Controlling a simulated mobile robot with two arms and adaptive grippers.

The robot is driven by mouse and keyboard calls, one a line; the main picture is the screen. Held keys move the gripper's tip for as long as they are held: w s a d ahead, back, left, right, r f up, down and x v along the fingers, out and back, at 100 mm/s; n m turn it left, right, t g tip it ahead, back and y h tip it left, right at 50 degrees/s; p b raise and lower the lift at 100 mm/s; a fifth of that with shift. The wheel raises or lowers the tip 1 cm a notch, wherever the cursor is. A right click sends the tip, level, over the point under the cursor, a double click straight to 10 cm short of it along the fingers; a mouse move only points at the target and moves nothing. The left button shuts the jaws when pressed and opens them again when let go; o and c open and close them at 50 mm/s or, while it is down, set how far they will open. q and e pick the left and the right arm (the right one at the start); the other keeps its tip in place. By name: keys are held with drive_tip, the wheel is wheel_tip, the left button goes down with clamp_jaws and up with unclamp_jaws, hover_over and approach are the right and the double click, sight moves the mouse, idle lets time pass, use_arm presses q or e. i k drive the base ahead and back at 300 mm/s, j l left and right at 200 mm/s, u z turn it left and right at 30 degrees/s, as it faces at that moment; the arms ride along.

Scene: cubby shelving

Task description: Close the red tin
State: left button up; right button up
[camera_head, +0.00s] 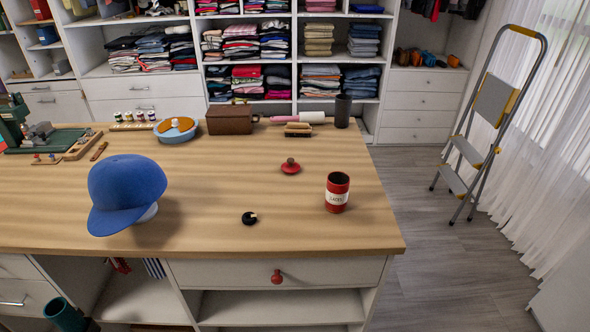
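The red tin (335,203) stands upright on the wooden table near its right end, with a pale label around its middle. Its top is open and shows a dark inside. A red lid (291,168) with a small knob lies on the table behind and to the left of the tin, apart from it. Neither of my grippers shows in the head view.
A blue cap (126,190) on a stand and a small black round object (249,218) are on the wooden table (225,190). A brown box (229,120), rolling pin (298,118) and dark cylinder (343,111) line the back. A stepladder (490,120) stands right.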

sight(338, 183)
drive_tip(key=i+u, duration=0.25)
drive_tip(key=u, duration=0.2)
drive_tip(key=i+l+u, duration=0.2)
drive_tip(key=u, duration=0.2)
drive_tip(key=i, duration=0.05)
